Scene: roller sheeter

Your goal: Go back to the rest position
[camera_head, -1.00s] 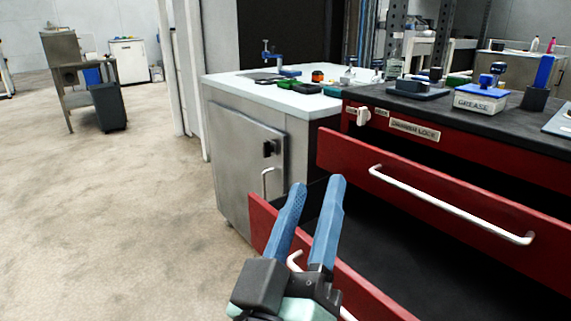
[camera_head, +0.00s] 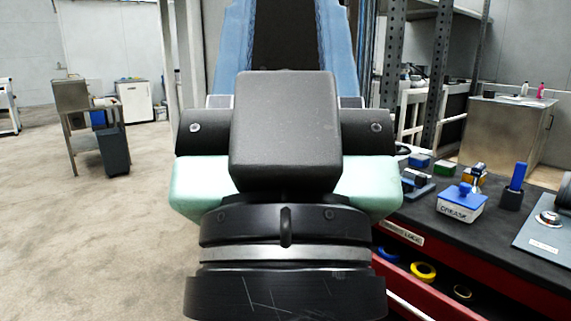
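My gripper (camera_head: 285,35) fills the middle of the view, raised close to the camera and pointing up and away. Its two blue fingers are spread well apart, with only a dark background showing between them. The fingertips run out at the top edge of the picture. Nothing shows held in the visible part of the gap. The black and mint-green gripper body hides much of the scene behind it.
Below, an open red drawer (camera_head: 440,305) holds a yellow ring (camera_head: 423,272). A metal cart (camera_head: 72,100) stands far left.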

